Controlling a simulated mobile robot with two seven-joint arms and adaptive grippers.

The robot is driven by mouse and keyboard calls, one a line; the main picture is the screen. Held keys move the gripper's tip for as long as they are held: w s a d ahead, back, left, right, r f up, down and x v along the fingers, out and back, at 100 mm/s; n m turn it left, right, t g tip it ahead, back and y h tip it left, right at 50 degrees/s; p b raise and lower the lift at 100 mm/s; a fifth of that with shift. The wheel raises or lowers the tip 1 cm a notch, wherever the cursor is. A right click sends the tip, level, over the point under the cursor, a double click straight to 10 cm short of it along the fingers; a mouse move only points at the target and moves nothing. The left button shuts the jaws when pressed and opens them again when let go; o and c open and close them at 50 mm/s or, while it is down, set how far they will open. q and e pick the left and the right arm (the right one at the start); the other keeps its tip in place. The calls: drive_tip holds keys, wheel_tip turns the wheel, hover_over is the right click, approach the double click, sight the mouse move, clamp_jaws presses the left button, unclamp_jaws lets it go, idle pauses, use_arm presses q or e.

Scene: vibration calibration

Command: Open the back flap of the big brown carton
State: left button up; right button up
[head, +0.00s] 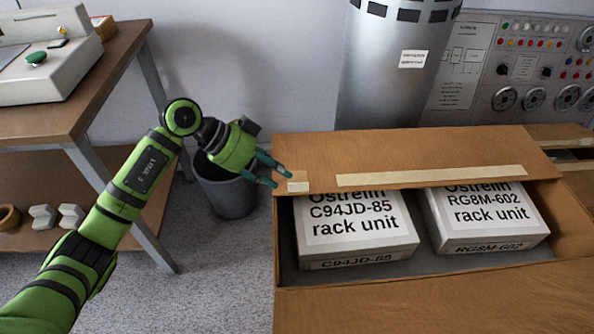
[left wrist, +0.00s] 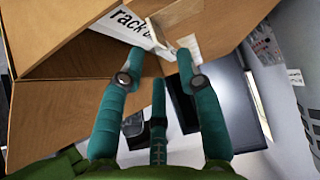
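The big brown carton (head: 283,244) stands at the right in the head view, with its front flap (head: 430,300) folded out toward me. Its back flap (head: 420,150) leans over the rear of the opening and carries a strip of pale tape (head: 430,176) and a small light block or tab (head: 298,182) at its left corner. My left gripper (head: 270,174) is at that corner, its teal fingers apart. In the left wrist view the fingers (left wrist: 156,70) are spread near the tab (left wrist: 153,30), with nothing clearly between them. My right gripper is not in view.
Two white rack unit boxes (head: 355,222) (head: 483,214) lie inside the carton. A grey bin (head: 228,192) stands behind my left gripper. A wooden bench (head: 85,85) is at the left. A metal cylinder (head: 395,85) and a control panel (head: 520,70) stand behind the carton.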

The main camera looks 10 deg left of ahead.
sight(309, 192)
use_arm(q)
drive_tip(key=x, duration=0.2)
drive_tip(key=b+x, duration=0.1)
drive_tip(key=x, duration=0.2)
drive_tip(key=shift+s+f, duration=0.15)
drive_tip(key=shift+s, duration=0.05)
drive_tip(key=shift+w+d+f, duration=0.1)
drive_tip(key=shift+d+f, duration=0.25)
drive_tip(key=shift+d, duration=0.15)
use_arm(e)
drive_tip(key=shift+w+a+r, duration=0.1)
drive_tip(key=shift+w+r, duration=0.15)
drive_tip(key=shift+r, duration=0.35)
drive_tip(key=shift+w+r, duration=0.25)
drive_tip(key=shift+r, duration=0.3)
use_arm(q)
drive_tip(key=shift+r, duration=0.1)
clamp_jaws()
